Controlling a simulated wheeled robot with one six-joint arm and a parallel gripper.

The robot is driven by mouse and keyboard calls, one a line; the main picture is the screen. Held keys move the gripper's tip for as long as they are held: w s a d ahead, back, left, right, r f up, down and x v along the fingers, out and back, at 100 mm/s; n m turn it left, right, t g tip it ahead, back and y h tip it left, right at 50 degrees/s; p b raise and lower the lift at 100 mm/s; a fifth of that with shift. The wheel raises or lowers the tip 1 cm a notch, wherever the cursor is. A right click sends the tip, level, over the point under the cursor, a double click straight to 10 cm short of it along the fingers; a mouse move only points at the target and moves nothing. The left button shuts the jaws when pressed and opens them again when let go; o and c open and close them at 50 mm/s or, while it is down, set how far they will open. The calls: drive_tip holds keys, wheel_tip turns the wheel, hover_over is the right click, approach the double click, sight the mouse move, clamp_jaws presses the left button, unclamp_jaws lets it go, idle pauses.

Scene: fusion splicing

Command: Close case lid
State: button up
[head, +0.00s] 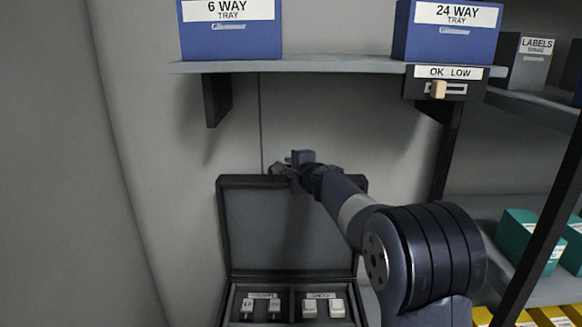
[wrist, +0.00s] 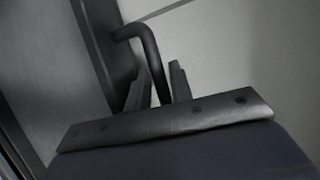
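The dark case stands open, its lid (head: 290,228) upright against the wall and its base (head: 229,304) below. My gripper (head: 284,166) is at the lid's top edge, near the middle. In the wrist view, a black bent handle (wrist: 150,42) sticks out from the lid (wrist: 62,50). The two fingers of my gripper (wrist: 158,80) are apart, with one leg of the handle showing between or just behind them. A narrow gap shows between the handle and the right finger, so the grip looks open. The fingertips' contact with the lid is unclear.
A shelf (head: 330,66) with a 6 way tray box (head: 230,30) and a 24 way tray box (head: 447,32) hangs above the lid. Light grey parts (head: 310,307) sit in the case base. Teal boxes (head: 520,238) stand on the rack at right.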

clamp_jaws()
drive_tip(key=shift+s+f+b, duration=0.1)
drive_tip(key=shift+b, duration=0.2)
